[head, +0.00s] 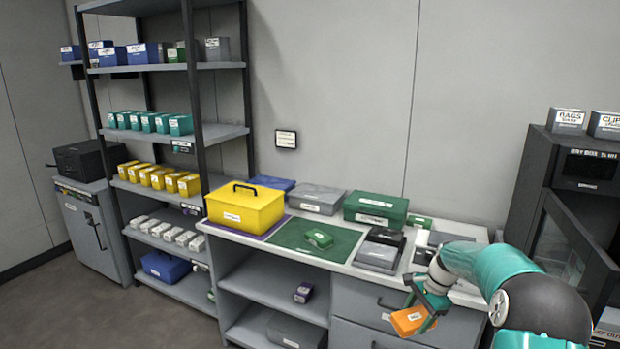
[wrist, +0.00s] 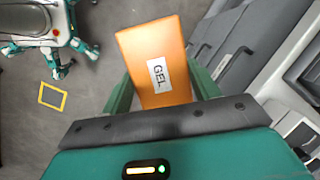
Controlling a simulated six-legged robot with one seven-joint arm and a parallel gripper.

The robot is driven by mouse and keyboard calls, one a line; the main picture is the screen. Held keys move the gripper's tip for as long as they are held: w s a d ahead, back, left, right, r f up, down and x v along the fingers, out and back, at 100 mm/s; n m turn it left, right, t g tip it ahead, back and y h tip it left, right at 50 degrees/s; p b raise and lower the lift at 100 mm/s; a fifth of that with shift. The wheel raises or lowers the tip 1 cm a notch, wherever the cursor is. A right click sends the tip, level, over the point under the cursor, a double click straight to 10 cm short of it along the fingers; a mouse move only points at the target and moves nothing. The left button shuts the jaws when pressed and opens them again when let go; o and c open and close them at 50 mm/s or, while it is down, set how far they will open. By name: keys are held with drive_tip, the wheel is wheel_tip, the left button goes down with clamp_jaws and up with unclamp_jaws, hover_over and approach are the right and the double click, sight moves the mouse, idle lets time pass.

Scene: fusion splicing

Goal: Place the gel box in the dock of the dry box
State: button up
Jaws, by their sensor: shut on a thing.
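The gel box (head: 409,319) is a small orange box with a white label. My gripper (head: 427,309) is shut on it and holds it in the air in front of the bench drawers. In the wrist view the gel box (wrist: 158,58) sits between the two green fingers of my gripper (wrist: 160,90), its GEL label facing the camera. The dry box (head: 570,190) is a dark cabinet at the right, with a display at its top and a glazed door (head: 572,245) that seems to stand ajar. Its dock cannot be made out; my arm covers part of that area.
The bench (head: 350,262) holds a yellow case (head: 245,208), a green mat (head: 290,238) and several grey and green boxes. A shelf rack (head: 190,100) with several bins stands left. A yellow outlined square (wrist: 52,95) marks the floor. Floor at left is clear.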

drive_tip(key=s+a+f+n+g+h, duration=0.1)
drive_tip(key=s+a+f+n+g, duration=0.2)
drive_tip(key=s+a+f+n, duration=0.6)
drive_tip(key=a+f+n, duration=0.4)
drive_tip(key=n, duration=0.1)
drive_tip(key=shift+a+f+h, duration=0.15)
drive_tip(key=shift+a+h, duration=0.05)
drive_tip(key=shift+h, duration=0.1)
drive_tip(key=shift+a, duration=0.15)
